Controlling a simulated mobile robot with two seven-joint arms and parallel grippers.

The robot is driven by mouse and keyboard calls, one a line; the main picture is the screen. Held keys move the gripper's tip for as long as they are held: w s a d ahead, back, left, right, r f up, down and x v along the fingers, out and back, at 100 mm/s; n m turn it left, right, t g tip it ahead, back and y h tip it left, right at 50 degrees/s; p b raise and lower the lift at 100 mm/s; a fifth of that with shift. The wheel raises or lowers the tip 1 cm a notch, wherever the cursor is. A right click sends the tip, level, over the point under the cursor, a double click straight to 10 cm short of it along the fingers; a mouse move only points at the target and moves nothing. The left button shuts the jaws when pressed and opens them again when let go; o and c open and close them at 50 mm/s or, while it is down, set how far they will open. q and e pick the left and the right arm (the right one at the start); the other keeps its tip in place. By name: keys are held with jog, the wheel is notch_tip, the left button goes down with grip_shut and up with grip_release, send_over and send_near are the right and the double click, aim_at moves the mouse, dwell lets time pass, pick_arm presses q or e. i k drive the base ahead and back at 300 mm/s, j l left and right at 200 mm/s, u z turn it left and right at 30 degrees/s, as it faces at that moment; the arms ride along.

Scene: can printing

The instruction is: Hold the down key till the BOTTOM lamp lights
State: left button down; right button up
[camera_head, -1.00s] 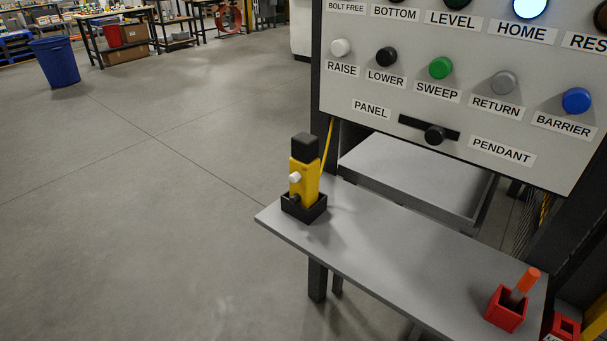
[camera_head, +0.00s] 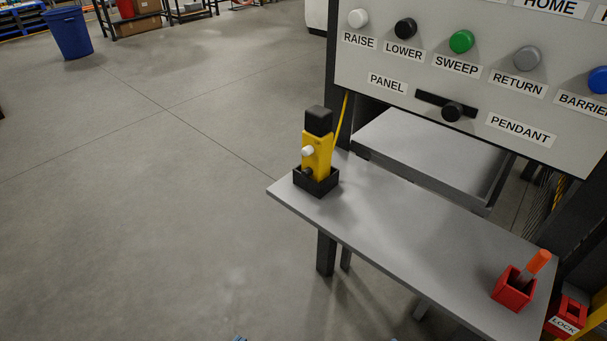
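A yellow pendant (camera_head: 317,160) with a black top stands upright in a black holder (camera_head: 316,186) on the grey shelf (camera_head: 400,225). On its left face are a white button (camera_head: 307,151) and, lower, a small black button (camera_head: 308,171). The control panel (camera_head: 400,70) has a black LOWER button (camera_head: 406,28). A black selector knob (camera_head: 452,112) sits in a slot between the PANEL and PENDANT labels, nearer the PENDANT end. The BOTTOM lamp and its label are out of view above.
A white RAISE button (camera_head: 358,18), green SWEEP button (camera_head: 461,41) and grey RETURN button (camera_head: 527,58) are on the panel. A red holder (camera_head: 512,288) with an orange-handled tool (camera_head: 538,262) and a red LOCK box (camera_head: 567,318) are at lower right. Floor left of the shelf is clear.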

aim_at(309, 172)
jog(key=i+j, duration=0.1)
jog(key=j, duration=0.2)
jog(key=i+j, duration=0.15)
jog(key=j, duration=0.2)
jog(key=i+j, duration=0.1)
jog(key=j, duration=0.2)
jog(key=i+j, duration=0.1)
jog(key=j, duration=0.25)
jog(key=z, duration=1.75)
